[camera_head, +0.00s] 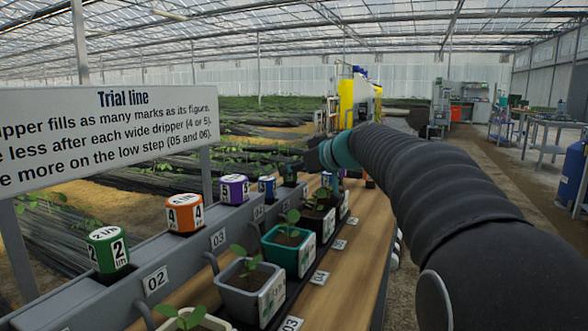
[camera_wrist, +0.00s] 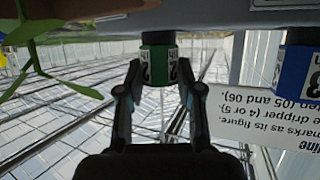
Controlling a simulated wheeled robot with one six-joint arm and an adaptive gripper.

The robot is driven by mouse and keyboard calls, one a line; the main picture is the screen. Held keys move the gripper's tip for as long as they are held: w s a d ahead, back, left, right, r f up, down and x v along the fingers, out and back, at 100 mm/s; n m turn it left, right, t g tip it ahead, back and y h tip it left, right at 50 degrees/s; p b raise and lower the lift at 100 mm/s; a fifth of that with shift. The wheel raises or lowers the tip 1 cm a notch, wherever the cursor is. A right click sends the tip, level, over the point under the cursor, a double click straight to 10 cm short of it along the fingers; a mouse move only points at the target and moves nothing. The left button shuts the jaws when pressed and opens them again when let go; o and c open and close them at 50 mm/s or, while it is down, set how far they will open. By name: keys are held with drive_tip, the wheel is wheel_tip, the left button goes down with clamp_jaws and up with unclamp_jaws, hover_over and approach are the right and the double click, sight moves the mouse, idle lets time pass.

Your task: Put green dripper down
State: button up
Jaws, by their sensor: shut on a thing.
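My gripper (camera_head: 300,165) is at the far part of the grey rail. In the upside-down wrist view its fingers (camera_wrist: 157,85) are shut on a green dripper (camera_wrist: 160,65) with white number faces. That dripper's dark base is against or very close to the grey rail (camera_wrist: 205,20); I cannot tell if it is fully seated. In the head view the held dripper (camera_head: 289,174) is small and partly hidden by my gripper. Another green dripper (camera_head: 107,249), marked 2, stands on the rail near position 02.
Along the rail stand an orange dripper (camera_head: 185,213) marked 4, a purple dripper (camera_head: 234,189) marked 5 and a blue dripper (camera_head: 267,187), also in the wrist view (camera_wrist: 298,75). Potted seedlings (camera_head: 288,247) line the wooden bench. A Trial line sign (camera_head: 105,135) stands behind.

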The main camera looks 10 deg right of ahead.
drive_tip(key=shift+f, duration=0.15)
drive_tip(key=o, duration=0.9)
drive_tip(key=shift+r, duration=0.3)
drive_tip(key=v, duration=1.2)
drive_tip(key=shift+f+b, duration=0.1)
drive_tip(key=shift+b, duration=0.3)
